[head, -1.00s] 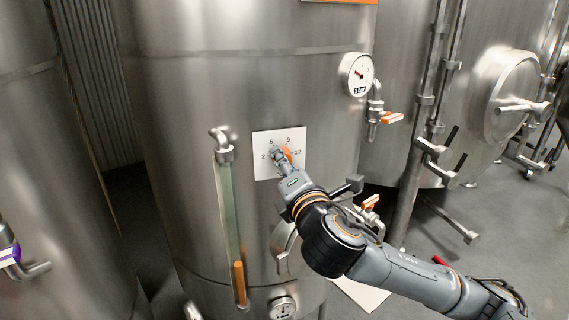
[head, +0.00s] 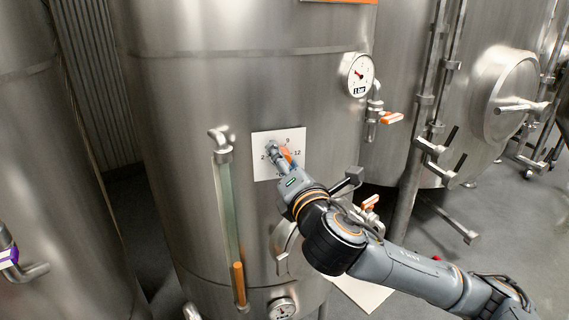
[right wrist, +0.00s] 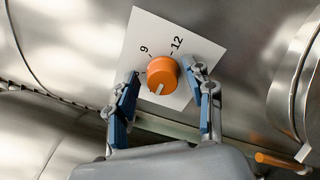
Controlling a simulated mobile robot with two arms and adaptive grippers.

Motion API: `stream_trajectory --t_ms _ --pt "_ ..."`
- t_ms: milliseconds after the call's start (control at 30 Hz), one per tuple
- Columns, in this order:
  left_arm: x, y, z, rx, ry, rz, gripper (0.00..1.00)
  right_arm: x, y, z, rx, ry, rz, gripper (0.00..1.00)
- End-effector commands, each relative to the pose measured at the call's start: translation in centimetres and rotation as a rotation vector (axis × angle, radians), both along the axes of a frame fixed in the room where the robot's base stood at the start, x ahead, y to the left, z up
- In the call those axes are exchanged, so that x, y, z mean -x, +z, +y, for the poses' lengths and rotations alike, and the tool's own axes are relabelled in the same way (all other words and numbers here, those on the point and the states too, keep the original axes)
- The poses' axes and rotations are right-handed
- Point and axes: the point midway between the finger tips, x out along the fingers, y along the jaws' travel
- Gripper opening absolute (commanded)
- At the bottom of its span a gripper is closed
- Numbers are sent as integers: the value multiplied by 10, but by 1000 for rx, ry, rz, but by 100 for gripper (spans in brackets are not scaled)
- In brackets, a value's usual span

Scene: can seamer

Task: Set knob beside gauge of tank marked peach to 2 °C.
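The orange knob (head: 287,154) sits on a white dial plate (head: 262,138) on the front of the large steel tank (head: 190,100). In the head view my right gripper (head: 277,151) is at the plate and partly covers the knob and numbers; 2, 9 and 12 show. In the right wrist view the orange knob (right wrist: 162,72) lies between my blue-padded fingertips, with a small gap on each side. Its pale pointer mark faces the lower edge of the picture, away from 9 and 12. The tank's orange label (head: 340,1) is cut off, its name unreadable. My left gripper is not in view.
A round gauge marked 1 bar (head: 360,75) and an orange-handled valve (head: 391,118) are to the plate's right. A vertical sight tube (head: 230,210) stands to its left. Neighbouring tanks stand on both sides.

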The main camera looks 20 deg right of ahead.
Motion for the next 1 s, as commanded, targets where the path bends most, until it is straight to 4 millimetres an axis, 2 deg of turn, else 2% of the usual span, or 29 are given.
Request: stream_trajectory --t_ms 333,700,833,1000 --pt "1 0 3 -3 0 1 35 6 -4 2 -1 4 8 56" --pt "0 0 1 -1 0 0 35 62 -6 2 -1 4 7 56" --pt "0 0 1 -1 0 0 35 72 -6 1 0 2 7 56" --pt "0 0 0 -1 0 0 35 74 -6 1 0 1 8 56"
